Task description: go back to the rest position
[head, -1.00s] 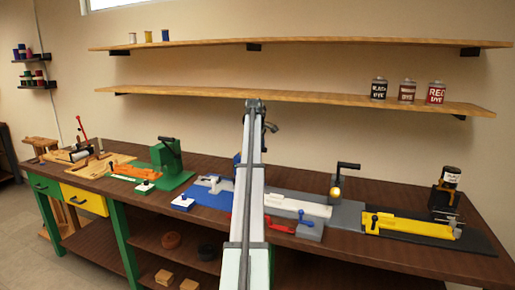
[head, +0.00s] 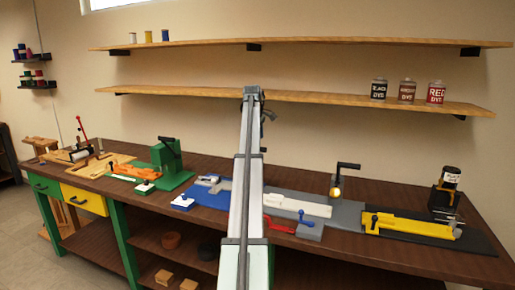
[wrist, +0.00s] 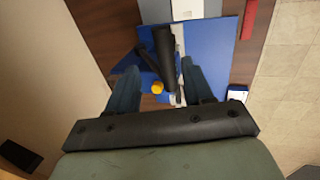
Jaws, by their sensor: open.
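My gripper (wrist: 160,85) shows in the wrist view with its two dark fingers apart. No object is seen held between them. Below it lies the blue bench station (wrist: 215,45), with a dark upright part and a small yellow ball (wrist: 157,87) seen between the fingers. In the head view my arm rises through the middle of the picture, above the bench, and hides the gripper's fingertips. The blue station (head: 207,197) shows just left of the arm, partly covered by it.
The wooden bench (head: 350,185) also bears a green station (head: 167,160), a grey station with a white block (head: 300,206) and a yellow station (head: 410,226). Two wall shelves (head: 300,95) hang behind the arm, the lower with dye cans (head: 436,92).

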